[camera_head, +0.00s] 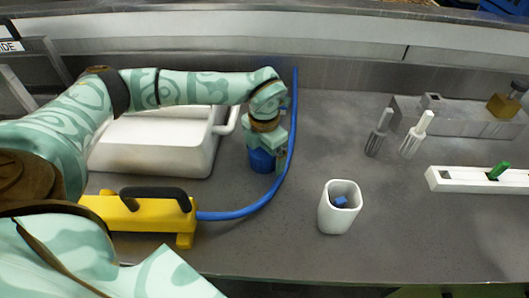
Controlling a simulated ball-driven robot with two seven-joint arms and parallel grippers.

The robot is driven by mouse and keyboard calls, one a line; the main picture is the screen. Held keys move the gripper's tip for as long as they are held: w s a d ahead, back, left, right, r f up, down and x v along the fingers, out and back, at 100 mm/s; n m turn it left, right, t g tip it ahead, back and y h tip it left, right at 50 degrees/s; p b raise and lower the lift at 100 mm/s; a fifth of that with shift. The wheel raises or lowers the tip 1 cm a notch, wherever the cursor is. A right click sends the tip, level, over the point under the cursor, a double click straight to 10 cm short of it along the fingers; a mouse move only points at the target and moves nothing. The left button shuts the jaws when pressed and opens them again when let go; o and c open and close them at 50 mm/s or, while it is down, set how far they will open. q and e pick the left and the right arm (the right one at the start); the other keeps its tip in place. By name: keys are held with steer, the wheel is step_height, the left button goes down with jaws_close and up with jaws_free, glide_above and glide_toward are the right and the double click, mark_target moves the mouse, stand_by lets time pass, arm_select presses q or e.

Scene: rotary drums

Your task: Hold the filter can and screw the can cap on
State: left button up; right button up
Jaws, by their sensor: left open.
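A blue cylinder (262,161), which looks like the filter can, stands on the grey counter left of centre. My left gripper (266,144) reaches down over it with open fingers. The gripper covers the top of the cylinder, so I cannot tell whether a cap is on it or whether the fingers touch it. I cannot pick out a separate can cap. My right gripper is not in view.
A blue hose (248,211) curves close to the cylinder's right side from a yellow block (134,214). A white tub (150,154) stands behind. A white cup (338,216) holds something blue. A grey block (455,121) and white rail (460,183) are right.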

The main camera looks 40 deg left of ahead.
arm_select(q)
steer(key=shift+c, duration=0.3)
steer(key=c, duration=1)
steer(key=shift+o, duration=0.2)
steer(key=shift+r, duration=0.1)
steer(key=shift+r, duration=0.2)
steer(key=r, duration=0.1)
steer(key=r+p, duration=0.1)
steer(key=r, duration=0.1)
steer(key=shift+d+r+p, duration=0.25)
steer(key=shift+r+p, duration=0.05)
steer(key=shift+p, duration=0.05)
steer(key=s+d+r+p, duration=0.1)
steer(key=s+d+r, duration=0.1)
steer(key=d+r, duration=0.2)
steer(key=s+d+r+p, duration=0.1)
steer(key=d+r, duration=0.3)
steer(key=d, duration=0.4)
steer(key=shift+s+d+r+p, duration=0.35)
steer(key=shift+s+r, duration=0.05)
steer(key=shift+s, duration=0.45)
